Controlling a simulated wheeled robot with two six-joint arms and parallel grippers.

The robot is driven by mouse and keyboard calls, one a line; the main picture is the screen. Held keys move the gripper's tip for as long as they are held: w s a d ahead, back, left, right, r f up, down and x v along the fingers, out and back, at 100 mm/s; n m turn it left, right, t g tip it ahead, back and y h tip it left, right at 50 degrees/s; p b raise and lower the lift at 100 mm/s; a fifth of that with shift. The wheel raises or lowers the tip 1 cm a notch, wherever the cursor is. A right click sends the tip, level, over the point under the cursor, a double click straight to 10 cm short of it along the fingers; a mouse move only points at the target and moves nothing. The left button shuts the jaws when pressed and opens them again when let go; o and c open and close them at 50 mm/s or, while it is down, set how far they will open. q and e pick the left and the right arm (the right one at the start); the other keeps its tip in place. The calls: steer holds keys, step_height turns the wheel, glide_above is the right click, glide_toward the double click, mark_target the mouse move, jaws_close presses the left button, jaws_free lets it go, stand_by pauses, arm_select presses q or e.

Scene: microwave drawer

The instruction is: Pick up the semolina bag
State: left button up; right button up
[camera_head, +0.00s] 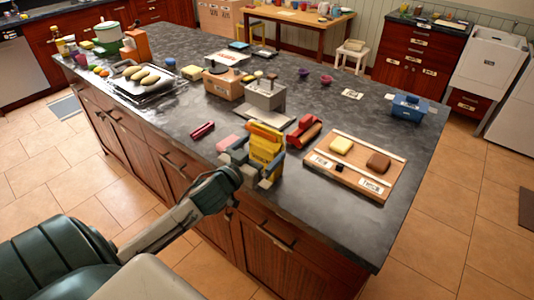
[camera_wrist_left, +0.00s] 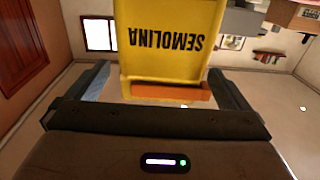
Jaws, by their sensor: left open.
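The yellow semolina bag (camera_head: 266,142) stands upright near the front edge of the dark counter. In the left wrist view the bag (camera_wrist_left: 165,40) fills the upper middle, its black SEMOLINA lettering upside down. An orange-brown bar (camera_wrist_left: 165,91) shows at the end of the bag nearer the gripper. My left gripper (camera_head: 257,168) is at the bag, low on its near side. In the wrist view the left gripper (camera_wrist_left: 155,85) is open, one finger on each side of the bag, with a visible gap at each side. My right gripper is out of view.
A red roll-shaped item (camera_head: 304,132) lies just right of the bag. A wooden board (camera_head: 345,180) with a yellow and a brown block is further right. A grey box (camera_head: 265,97) stands behind. A dark red item (camera_head: 202,130) lies to the left.

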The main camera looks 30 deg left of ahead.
arm_select(q)
steer(key=w+p, duration=0.2)
steer(key=w, duration=0.3)
steer(key=shift+w+r+p, duration=0.2)
steer(key=shift+p, duration=0.15)
steer(key=shift+w+f, duration=0.1)
steer(key=shift+w, duration=0.15)
steer(key=shift+s, duration=0.15)
steer(key=shift+c, duration=0.7)
steer(key=c, duration=1.4)
steer(key=shift+o, duration=0.2)
